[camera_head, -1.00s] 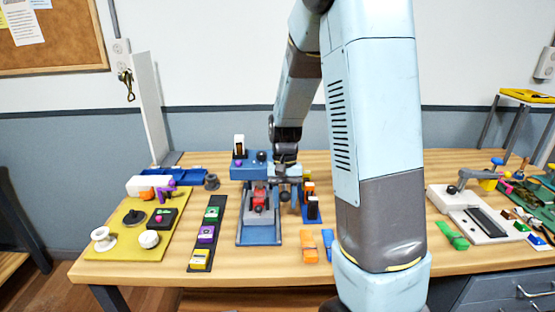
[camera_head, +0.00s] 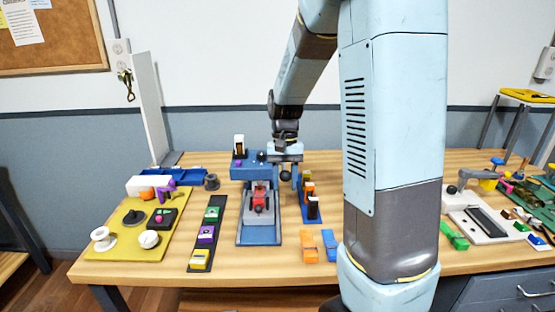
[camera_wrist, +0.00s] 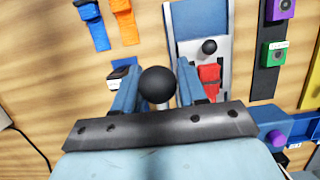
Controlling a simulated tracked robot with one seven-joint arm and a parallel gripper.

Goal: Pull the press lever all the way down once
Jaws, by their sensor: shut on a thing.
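The press (camera_head: 258,231) stands mid-table, with a blue body, a grey-blue base and a red part (camera_head: 259,199) over the base. Its lever ends in a black ball knob (camera_head: 285,176) at the right side of the press. The knob also shows large in the wrist view (camera_wrist: 157,84). My gripper (camera_head: 286,163) reaches down to the lever from above. In the wrist view its two blue fingers (camera_wrist: 157,92) lie on either side of the knob, shut on the lever. The contact itself and the lever's shaft are mostly hidden.
A strip of coloured blocks (camera_head: 206,234) and a yellow board (camera_head: 126,245) lie left of the press. Orange and blue clips (camera_head: 309,246) lie at its front right. A small rack (camera_head: 309,204) stands close on the right.

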